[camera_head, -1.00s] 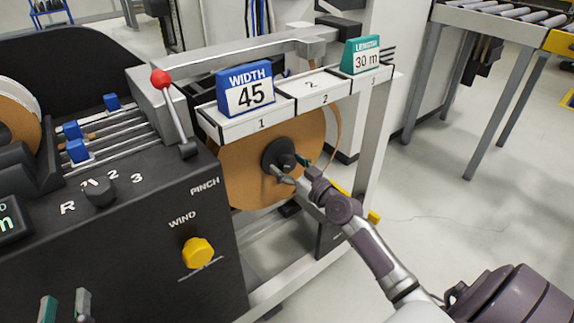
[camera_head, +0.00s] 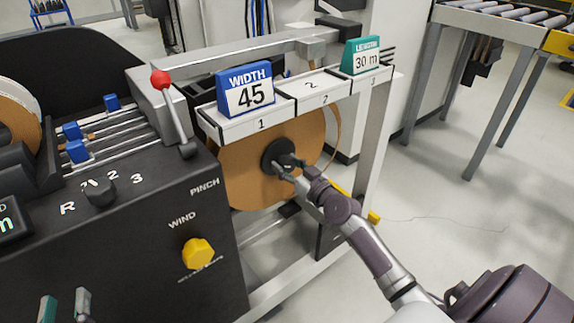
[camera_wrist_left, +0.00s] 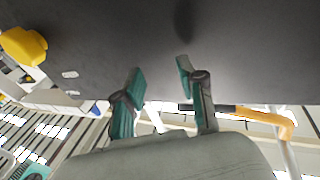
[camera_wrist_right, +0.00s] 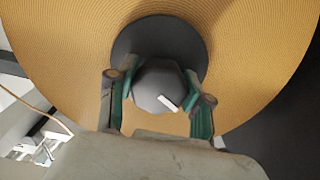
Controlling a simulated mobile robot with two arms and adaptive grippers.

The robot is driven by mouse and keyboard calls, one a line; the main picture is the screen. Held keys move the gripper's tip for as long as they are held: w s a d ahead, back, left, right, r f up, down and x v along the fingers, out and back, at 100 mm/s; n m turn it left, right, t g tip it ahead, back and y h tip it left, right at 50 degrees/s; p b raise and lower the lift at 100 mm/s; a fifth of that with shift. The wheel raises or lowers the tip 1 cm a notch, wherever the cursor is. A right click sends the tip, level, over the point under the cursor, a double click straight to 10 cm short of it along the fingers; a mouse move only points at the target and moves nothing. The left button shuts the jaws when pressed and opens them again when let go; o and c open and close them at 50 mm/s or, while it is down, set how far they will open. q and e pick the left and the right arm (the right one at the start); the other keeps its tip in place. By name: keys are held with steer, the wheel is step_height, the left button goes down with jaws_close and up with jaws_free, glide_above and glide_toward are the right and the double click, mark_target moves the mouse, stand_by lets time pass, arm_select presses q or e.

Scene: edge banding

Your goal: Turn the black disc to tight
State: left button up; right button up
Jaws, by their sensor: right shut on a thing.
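The black disc (camera_head: 271,158) sits at the centre of the brown roll (camera_head: 240,177) under the shelf. In the right wrist view the disc (camera_wrist_right: 129,44) shows with a dark faceted knob (camera_wrist_right: 158,84) in its middle, carrying a white mark. My right gripper (camera_head: 287,165) reaches in from the right. In the right wrist view its fingers (camera_wrist_right: 160,106) are shut on the knob, one on each side. My left gripper (camera_head: 65,308) is at the bottom left of the head view. In the left wrist view its fingers (camera_wrist_left: 164,95) are apart with nothing between them.
The black machine body (camera_head: 110,260) with a yellow WIND knob (camera_head: 198,253) and a selector knob (camera_head: 99,192) stands at left. A red-tipped lever (camera_head: 170,110) is above. Open floor lies at right.

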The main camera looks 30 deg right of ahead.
arm_select(q)
steer(key=shift+f, duration=0.2)
arm_select(e)
steer(key=shift+m, duration=1.2)
arm_select(q)
steer(key=shift+a+f+g, duration=0.1)
steer(key=shift+f+g, duration=0.4)
arm_select(e)
steer(key=m, duration=0.2)
steer(key=shift+a+m, duration=0.1)
steer(key=shift+m, duration=0.2)
arm_select(q)
steer(key=f, duration=0.1)
steer(key=f+g+p, duration=0.1)
steer(key=a+f+g+y, duration=0.1)
steer(key=shift+s+f, duration=0.25)
steer(key=shift+s, duration=0.05)
arm_select(e)
steer(key=m, duration=0.6)
steer(key=shift+r+m, duration=0.1)
steer(key=shift+m, duration=0.3)
arm_select(q)
steer(key=shift+f, duration=0.1)
arm_select(e)
steer(key=o, duration=1.2)
steer(key=shift+c, duration=0.2)
arm_select(q)
steer(key=shift+d, duration=0.1)
arm_select(e)
steer(key=shift+s, duration=0.15)
